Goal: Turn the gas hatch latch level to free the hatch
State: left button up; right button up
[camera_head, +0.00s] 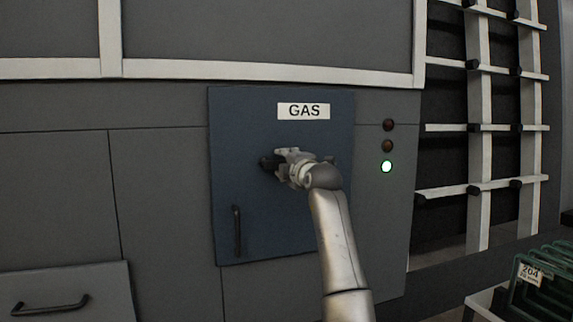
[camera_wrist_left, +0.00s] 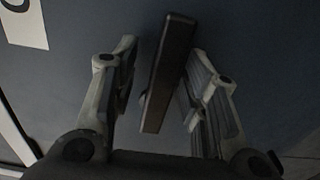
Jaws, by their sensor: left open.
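The blue gas hatch (camera_head: 235,120) carries a white GAS label (camera_head: 303,111) and looks closed in the wall. My left gripper (camera_head: 285,160) is in front of its middle, at the dark latch (camera_head: 266,163). Only one end of the latch shows there, left of the gripper; the rest is hidden. In the left wrist view, the long dark latch (camera_wrist_left: 168,75) lies between the two spread fingers of my left gripper (camera_wrist_left: 165,85). The fingers stand on either side of it, and a gap shows at the left finger. Contact at the right finger is unclear. My right gripper is out of view.
A dark vertical handle (camera_head: 237,231) sits low on the hatch. A metal rack (camera_head: 478,130) and green crates (camera_head: 545,280) stand further right. A drawer handle (camera_head: 50,304) is at lower left.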

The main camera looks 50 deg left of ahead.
pick_arm(q)
jog(key=shift+d, duration=0.1)
jog(key=v, duration=1.2)
jog(key=shift+f, duration=0.1)
